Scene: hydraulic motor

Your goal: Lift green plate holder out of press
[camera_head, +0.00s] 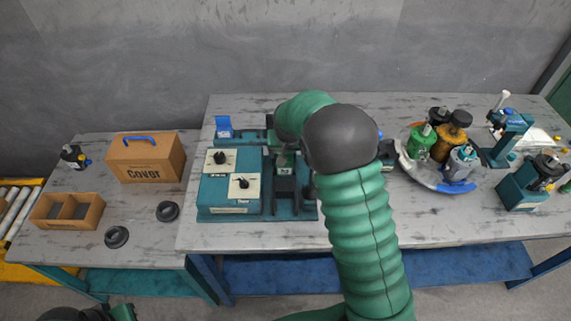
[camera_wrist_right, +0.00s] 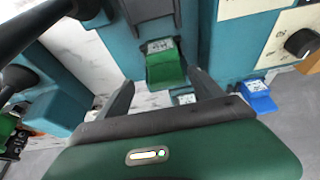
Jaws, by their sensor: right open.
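The press (camera_head: 230,195) is a teal machine with two dial panels, in the middle of the head view. The green plate holder (camera_wrist_right: 165,68) is a small green block with a pale label, seen in the wrist view at the press. My right gripper (camera_wrist_right: 162,88) is open, its dark fingers on either side of the holder's near end. I see no grip on it, and cannot tell whether a finger touches it. In the head view my right arm hides part of the press. A dark and green part of my left arm shows at the bottom left edge; its jaws are unclear.
A cardboard box marked Cover (camera_head: 147,160), an open wooden tray (camera_head: 67,211) and two black rings (camera_head: 117,237) are on the left table. A round tray (camera_head: 410,172) with motor parts and teal devices (camera_head: 508,138) stand to the right. The front strip of the table is clear.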

